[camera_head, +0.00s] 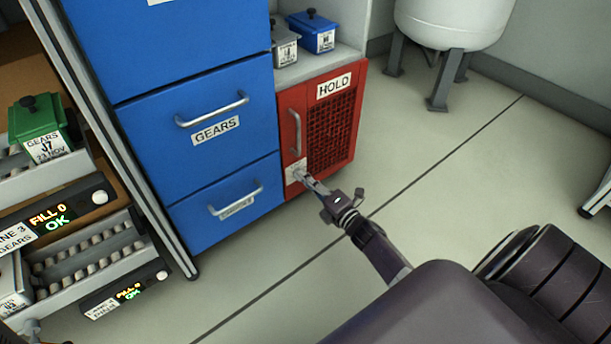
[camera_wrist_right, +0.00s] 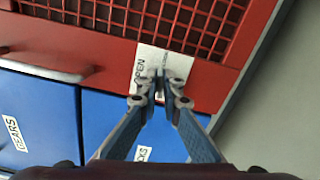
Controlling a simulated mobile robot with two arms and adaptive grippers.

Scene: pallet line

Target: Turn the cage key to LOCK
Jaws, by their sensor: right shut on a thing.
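The red cage (camera_head: 318,125) with a mesh door and a HOLD label stands at the right end of the blue drawer unit. Its white key plate (camera_head: 294,171) is at the door's lower left. My right gripper (camera_head: 305,181) reaches the plate from the lower right. In the right wrist view the plate (camera_wrist_right: 148,66) reads OPEN on its left part; the other lettering is too small to read. There my right gripper (camera_wrist_right: 158,88) is shut on the key in front of the plate, and its fingers hide most of the key. My left gripper is not in view.
Blue drawers (camera_head: 205,125) with handles stand left of the cage. A grey box (camera_head: 284,45) and a blue box (camera_head: 313,32) sit on the shelf above it. A white tank (camera_head: 450,25) on legs stands behind.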

